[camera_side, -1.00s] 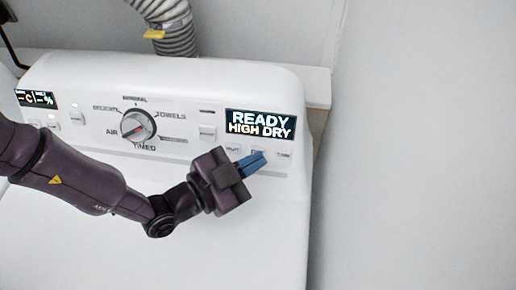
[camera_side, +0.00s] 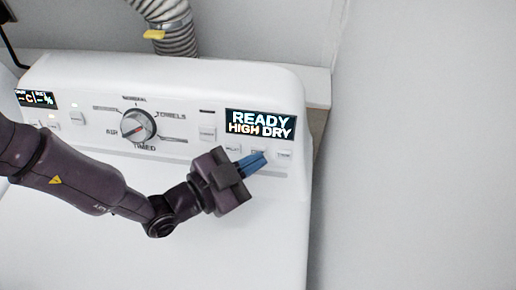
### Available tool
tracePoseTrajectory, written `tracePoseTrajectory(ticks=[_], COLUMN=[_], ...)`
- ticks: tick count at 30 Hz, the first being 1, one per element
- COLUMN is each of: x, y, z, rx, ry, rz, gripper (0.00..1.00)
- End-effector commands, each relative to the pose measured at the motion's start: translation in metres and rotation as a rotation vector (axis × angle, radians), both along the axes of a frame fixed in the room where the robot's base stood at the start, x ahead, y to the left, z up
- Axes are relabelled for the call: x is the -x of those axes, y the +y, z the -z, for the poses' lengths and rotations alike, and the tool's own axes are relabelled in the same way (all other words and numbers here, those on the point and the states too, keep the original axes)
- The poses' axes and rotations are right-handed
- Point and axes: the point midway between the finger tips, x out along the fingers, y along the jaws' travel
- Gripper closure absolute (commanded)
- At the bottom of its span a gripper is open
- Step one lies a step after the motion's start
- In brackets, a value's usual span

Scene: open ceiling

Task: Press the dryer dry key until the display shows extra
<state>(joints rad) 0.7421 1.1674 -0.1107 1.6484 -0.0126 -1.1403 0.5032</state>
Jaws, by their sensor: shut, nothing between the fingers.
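The white dryer (camera_side: 170,75) has a control panel along its top. Its display (camera_side: 260,124) reads "READY" over "HIGH DRY". Below the display is a row of small white keys; the middle key (camera_side: 258,152) is partly hidden behind my fingertips, and its label is too small to read. My gripper (camera_side: 262,157) is shut and empty, with its blue fingertips at the middle key. I cannot tell whether they touch it or press it.
A round dial (camera_side: 138,126) with a silver face sits left of the display. One key (camera_side: 284,155) is right of my fingertips and another (camera_side: 233,149) is left of them. A second small display (camera_side: 37,98) is at the far left. A grey hose (camera_side: 178,30) rises behind the dryer.

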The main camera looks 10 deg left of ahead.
Motion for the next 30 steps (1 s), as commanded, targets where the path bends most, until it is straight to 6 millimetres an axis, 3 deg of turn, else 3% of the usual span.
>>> tracePoseTrajectory(ticks=[30], x=[-0.01], y=[0.0], z=[0.004], rx=[0.0], ry=[0.0], rz=[0.0], gripper=[1.0])
